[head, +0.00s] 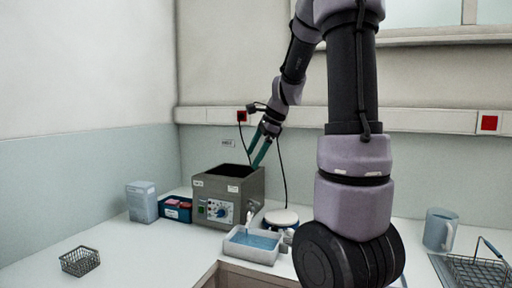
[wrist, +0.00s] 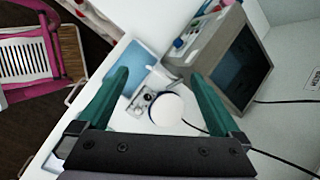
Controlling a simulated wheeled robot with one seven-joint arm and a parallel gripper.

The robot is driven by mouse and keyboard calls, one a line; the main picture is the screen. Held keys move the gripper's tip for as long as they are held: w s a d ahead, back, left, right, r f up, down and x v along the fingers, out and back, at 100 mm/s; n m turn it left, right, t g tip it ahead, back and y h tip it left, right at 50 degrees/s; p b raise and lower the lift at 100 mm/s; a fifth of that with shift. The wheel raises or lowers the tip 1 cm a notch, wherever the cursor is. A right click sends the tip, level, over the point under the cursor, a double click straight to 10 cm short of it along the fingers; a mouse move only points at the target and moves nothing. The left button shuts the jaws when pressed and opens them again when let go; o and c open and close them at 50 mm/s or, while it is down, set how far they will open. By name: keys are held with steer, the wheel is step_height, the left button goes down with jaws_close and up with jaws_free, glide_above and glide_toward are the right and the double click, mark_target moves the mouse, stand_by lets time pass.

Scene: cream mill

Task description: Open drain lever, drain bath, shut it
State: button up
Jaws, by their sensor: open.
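The grey bath (head: 228,190) stands on the counter with a dial on its front panel and an open, dark top. It also shows in the wrist view (wrist: 205,42), at the upper right. I cannot tell its liquid level. A small pale lever or spout (head: 249,217) sits low at its front right; its position is unclear. A white tray (head: 236,252) holding blue liquid stands in front, under that spout. My gripper (head: 262,154) is open and empty, above the bath's right rear side. In the wrist view its teal fingers (wrist: 158,76) are spread apart, touching nothing.
A white-topped round device (head: 282,217) stands right of the bath, with a cable near it. A blue box (head: 177,209) and a pale container (head: 142,202) stand left. A wire basket (head: 80,261) lies front left.

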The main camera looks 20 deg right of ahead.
steer(key=s+a+r+n, duration=0.2)
steer(key=s+r+n, duration=0.1)
steer(key=s, duration=0.3)
steer(key=shift+a+r+n+t, duration=0.3)
steer(key=shift+n, duration=0.3)
stand_by(1.5)
